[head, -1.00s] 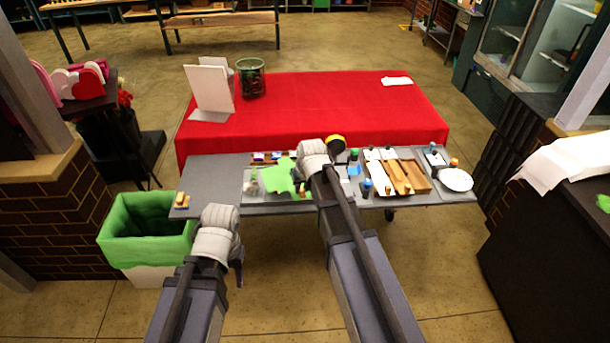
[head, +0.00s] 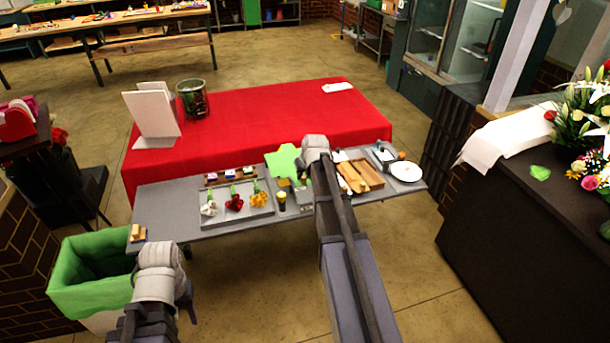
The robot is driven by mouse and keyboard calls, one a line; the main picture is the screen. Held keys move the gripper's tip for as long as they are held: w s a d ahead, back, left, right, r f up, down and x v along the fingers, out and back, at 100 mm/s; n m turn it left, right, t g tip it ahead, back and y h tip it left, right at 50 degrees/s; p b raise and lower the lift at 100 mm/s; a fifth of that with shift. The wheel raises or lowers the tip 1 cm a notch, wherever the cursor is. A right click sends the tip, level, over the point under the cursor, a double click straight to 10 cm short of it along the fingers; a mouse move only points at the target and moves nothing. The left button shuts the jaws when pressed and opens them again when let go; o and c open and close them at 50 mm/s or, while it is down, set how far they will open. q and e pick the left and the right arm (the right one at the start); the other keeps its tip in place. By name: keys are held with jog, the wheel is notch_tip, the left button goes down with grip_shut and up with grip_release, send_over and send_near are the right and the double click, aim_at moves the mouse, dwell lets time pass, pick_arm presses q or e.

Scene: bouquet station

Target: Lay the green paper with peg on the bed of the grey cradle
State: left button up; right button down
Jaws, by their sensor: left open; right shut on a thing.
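The green paper (head: 284,162) is a flat, irregular sheet at the back edge of the grey worktable. My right gripper (head: 304,168) is at its right edge, shut on it; the fingers are mostly hidden behind my wrist. I cannot make out the peg clearly. A grey piece (head: 300,194), which may be the cradle, shows just in front of the paper, partly hidden by my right arm. I cannot tell whether the paper touches it. My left gripper (head: 188,300) is open and empty, low in front of the table's left end.
A grey tray (head: 208,222) holds white, red and yellow flowers. A dark bottle (head: 281,200) stands right of it. A wooden tray (head: 374,176) and a white plate (head: 406,171) are at the right. A green-lined bin (head: 90,275) stands left. A red-covered table (head: 260,115) is behind.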

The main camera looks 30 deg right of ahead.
jog(key=shift+d, duration=0.35)
jog(key=shift+f, duration=0.1)
notch_tip(320, 180, down, 8)
jog(key=b, duration=0.8)
jog(key=shift+f+b, duration=0.25)
jog(key=shift+b, duration=0.15)
dwell(0.8)
dwell(0.3)
jog(key=shift+c, duration=1.5)
grip_release()
